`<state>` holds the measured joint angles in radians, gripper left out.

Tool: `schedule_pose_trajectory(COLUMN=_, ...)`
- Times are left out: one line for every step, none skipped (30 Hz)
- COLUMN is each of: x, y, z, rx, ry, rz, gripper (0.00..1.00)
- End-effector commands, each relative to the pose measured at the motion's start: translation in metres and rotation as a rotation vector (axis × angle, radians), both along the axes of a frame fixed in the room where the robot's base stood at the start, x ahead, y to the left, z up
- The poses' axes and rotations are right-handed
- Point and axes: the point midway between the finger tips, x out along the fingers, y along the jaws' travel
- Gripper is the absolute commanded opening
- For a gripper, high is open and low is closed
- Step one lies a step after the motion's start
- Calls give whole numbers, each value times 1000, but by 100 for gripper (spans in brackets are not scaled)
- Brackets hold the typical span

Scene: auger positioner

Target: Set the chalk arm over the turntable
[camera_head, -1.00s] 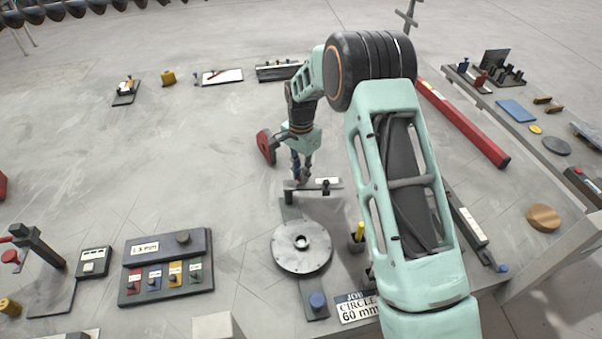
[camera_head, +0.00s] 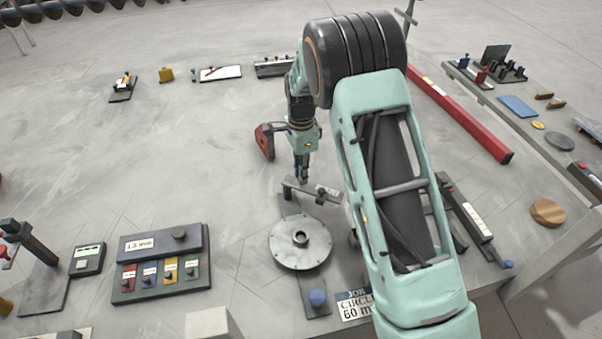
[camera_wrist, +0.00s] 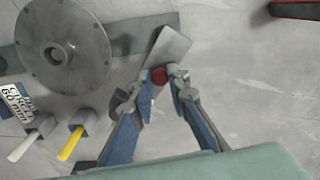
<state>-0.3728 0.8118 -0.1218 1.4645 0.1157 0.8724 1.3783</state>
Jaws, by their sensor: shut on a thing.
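The round grey turntable (camera_head: 300,258) lies flat on a dark base strip; it also shows at upper left in the wrist view (camera_wrist: 85,62). The chalk arm (camera_head: 322,195) is a short grey bar lying across the strip behind the turntable, angled with its right end toward the camera. In the wrist view the bar (camera_wrist: 168,50) lies beside the disc, not over it. My gripper (camera_head: 303,181) points down at the bar. In the wrist view its fingertips (camera_wrist: 160,83) are shut on the bar's red knob (camera_wrist: 159,75).
A colour-button panel (camera_head: 160,263) stands left. A red beam (camera_head: 460,115) lies right.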

Motion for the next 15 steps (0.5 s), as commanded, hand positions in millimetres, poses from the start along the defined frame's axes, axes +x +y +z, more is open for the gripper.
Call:
schedule_pose_trajectory(x=-1, y=1, z=0, rx=-1, ry=-3, rz=-41, gripper=0)
schedule_pose_trajectory(x=-3, y=1, z=0, rx=-1, ry=-4, rz=-71, gripper=0)
schedule_pose_trajectory(x=-4, y=1, z=0, rx=0, ry=-3, rz=-110, gripper=0)
schedule_pose_trajectory(x=-5, y=2, z=1, rx=0, ry=-3, rz=-138, gripper=0)
schedule_pose_trajectory(x=-6, y=2, z=1, rx=-1, ry=-4, rz=-165, gripper=0)
schedule_pose_trajectory(x=-8, y=2, z=1, rx=0, ry=-2, rz=-204, gripper=0)
schedule_pose_trajectory(x=-9, y=3, z=1, rx=0, ry=-2, rz=-232, gripper=0)
schedule_pose_trajectory(x=-10, y=3, z=1, rx=-1, ry=-3, rz=-261, gripper=0)
schedule_pose_trajectory(x=-12, y=4, z=1, rx=0, ry=-2, rz=-299, gripper=0)
schedule_pose_trajectory(x=-13, y=4, z=1, rx=0, ry=-2, rz=-327, gripper=0)
schedule_pose_trajectory(x=-14, y=4, z=1, rx=0, ry=-2, rz=-356, gripper=0)
schedule_pose_trajectory(x=-16, y=5, z=1, rx=-1, ry=-1, rz=-394, gripper=0)
schedule_pose_trajectory(x=-17, y=6, z=2, rx=0, ry=-1, rz=-422, gripper=0)
schedule_pose_trajectory(x=-18, y=6, z=2, rx=-1, ry=-1, rz=-450, gripper=0)
schedule_pose_trajectory(x=-19, y=7, z=2, rx=0, ry=-2, rz=-488, gripper=0)
